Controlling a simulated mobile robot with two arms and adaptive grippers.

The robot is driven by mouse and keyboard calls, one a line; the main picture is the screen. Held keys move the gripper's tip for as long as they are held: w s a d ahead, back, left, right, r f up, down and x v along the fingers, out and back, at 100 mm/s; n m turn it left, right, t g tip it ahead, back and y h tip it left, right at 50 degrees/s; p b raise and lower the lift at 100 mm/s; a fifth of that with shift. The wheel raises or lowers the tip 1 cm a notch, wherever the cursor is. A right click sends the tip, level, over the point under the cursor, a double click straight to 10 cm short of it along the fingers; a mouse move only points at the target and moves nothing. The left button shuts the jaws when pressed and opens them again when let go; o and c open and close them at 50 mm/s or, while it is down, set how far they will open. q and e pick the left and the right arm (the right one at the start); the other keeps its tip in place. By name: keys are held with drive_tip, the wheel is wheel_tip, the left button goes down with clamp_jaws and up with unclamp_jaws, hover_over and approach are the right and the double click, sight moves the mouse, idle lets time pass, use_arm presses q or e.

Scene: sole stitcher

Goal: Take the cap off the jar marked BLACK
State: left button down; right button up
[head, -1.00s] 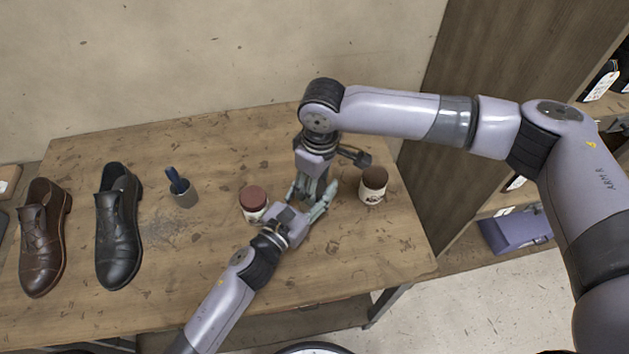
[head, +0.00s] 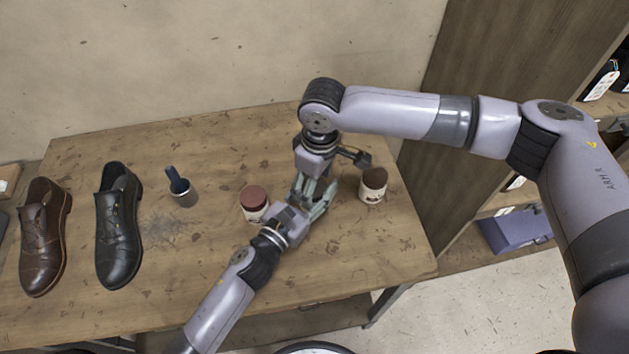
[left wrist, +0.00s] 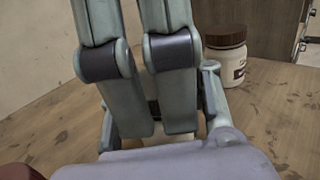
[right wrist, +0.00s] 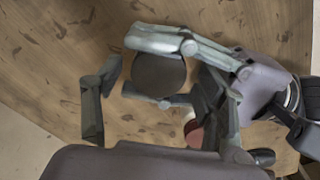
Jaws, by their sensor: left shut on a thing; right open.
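A jar with a dark round cap (right wrist: 160,75) shows from above in the right wrist view. Its label is hidden, so I cannot read BLACK on it. My left gripper (head: 308,205) is shut on this jar from the side, its fingers on both sides just below the cap in the right wrist view. In the left wrist view, its fingers (left wrist: 150,85) cover most of the jar. My right gripper (head: 315,184) points down over the jar, open, with one finger on each side of the cap. In the head view, both grippers hide the jar.
A red-brown-capped jar (head: 254,198) stands left of the grippers and a brown-capped jar (head: 374,184) stands close on the right. The bench front is clear.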

use_arm(q)
drive_tip(key=shift+s+f, duration=0.1)
drive_tip(key=shift+f, duration=0.2)
use_arm(e)
drive_tip(key=shift+d+r, duration=0.15)
drive_tip(key=shift+r, duration=2.1)
use_arm(q)
drive_tip(key=c, duration=1.3)
unclamp_jaws()
drive_tip(key=o, duration=0.4)
drive_tip(key=shift+r, duration=0.15)
use_arm(e)
drive_tip(key=shift+f, duration=0.1)
use_arm(q)
drive_tip(key=shift+o, duration=0.5)
drive_tip(key=shift+r, duration=0.1)
